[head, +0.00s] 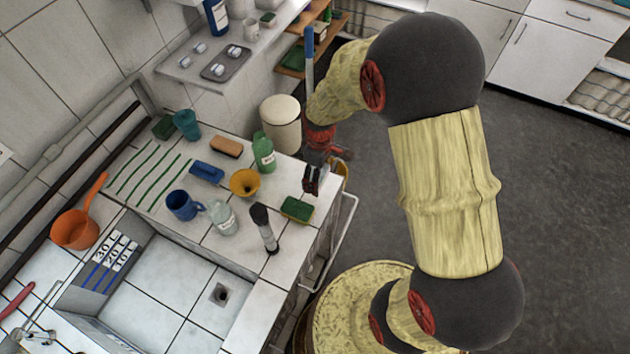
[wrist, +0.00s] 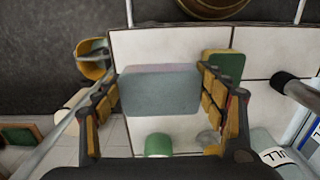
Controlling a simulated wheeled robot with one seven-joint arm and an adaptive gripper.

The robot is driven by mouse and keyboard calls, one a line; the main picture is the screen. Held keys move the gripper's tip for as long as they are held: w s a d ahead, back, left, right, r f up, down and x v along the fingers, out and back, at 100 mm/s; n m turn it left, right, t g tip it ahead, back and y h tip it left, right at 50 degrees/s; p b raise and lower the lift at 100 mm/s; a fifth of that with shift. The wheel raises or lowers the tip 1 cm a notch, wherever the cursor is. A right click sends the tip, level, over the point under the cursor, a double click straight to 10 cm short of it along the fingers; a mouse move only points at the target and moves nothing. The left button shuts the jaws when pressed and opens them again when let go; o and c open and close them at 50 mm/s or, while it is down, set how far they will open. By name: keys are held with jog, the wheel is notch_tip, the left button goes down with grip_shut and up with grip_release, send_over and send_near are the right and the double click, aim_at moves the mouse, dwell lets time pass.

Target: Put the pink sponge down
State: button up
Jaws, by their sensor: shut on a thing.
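My gripper (head: 312,188) is over the right end of the tiled counter in the head view, fingers pointing down. In the wrist view my gripper (wrist: 159,76) is shut on a block-shaped sponge (wrist: 160,92), one finger on each side. Its near face looks grey-blue and its far edge pinkish; I take it for the pink sponge. I cannot make the sponge out in the head view. Pale counter tiles (wrist: 170,45) show around it in the wrist view; I cannot tell whether it touches them.
A green-and-yellow sponge (head: 297,209) lies close by, right of the held sponge in the wrist view (wrist: 226,64). A green bottle (head: 263,153), yellow bowl (head: 244,183) and black-bristled brush (head: 264,228) stand near. The sink basin (head: 165,300) is at front left. The counter's right edge is close.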

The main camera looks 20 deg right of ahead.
jog(key=shift+w+a+f, duration=0.2)
jog(key=shift+w+f, duration=0.8)
jog(key=shift+f, duration=0.25)
jog(key=shift+w+f+b, duration=0.1)
jog(key=shift+f+b, duration=0.4)
jog(key=shift+f, duration=1.05)
jog(key=shift+f, duration=0.1)
jog(key=o, duration=1.3)
